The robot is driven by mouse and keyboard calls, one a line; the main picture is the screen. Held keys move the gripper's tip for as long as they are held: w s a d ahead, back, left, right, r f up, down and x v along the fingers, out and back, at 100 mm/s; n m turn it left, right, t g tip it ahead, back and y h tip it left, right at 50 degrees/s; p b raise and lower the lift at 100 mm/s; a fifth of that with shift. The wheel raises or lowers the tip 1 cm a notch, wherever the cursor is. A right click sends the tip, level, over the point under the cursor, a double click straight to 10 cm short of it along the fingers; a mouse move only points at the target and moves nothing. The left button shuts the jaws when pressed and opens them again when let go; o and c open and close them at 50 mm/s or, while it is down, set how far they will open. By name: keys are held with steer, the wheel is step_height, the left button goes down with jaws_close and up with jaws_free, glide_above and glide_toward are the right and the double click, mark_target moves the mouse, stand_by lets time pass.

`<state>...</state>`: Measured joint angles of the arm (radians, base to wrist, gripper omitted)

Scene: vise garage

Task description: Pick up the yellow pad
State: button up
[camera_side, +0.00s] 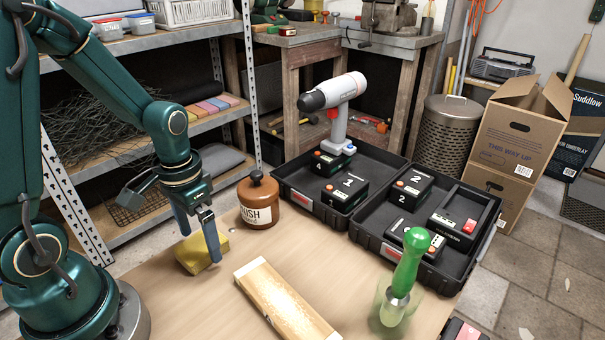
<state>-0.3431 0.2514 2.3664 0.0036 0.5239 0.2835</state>
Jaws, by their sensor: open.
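The yellow pad (200,251) lies flat on the wooden worktop at the left, near the base of my arm. My gripper (200,248) points down at the pad with its fingers apart. One finger is in front of the pad's right part and hides some of it. The other finger is at the pad's upper left edge. I cannot tell whether either finger touches the pad.
A brown jar (259,199) stands just behind and right of the pad. A wooden block (285,303) lies to the right. A green-handled tool (408,268) stands farther right. Black trays (283,178) with batteries and a drill (336,105) are behind.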

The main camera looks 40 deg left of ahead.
mark_target(202, 243)
steer(key=shift+f, duration=0.45)
steer(key=shift+c, duration=0.3)
steer(key=c, duration=1.2)
steer(key=shift+r, duration=0.1)
steer(key=shift+r, duration=0.7)
step_height(202, 243, up, 2)
steer(key=shift+w+r, duration=0.1)
steer(key=shift+r, duration=0.1)
steer(key=s+a+r, duration=0.7)
steer(key=a, duration=0.2)
steer(key=shift+s, duration=0.3)
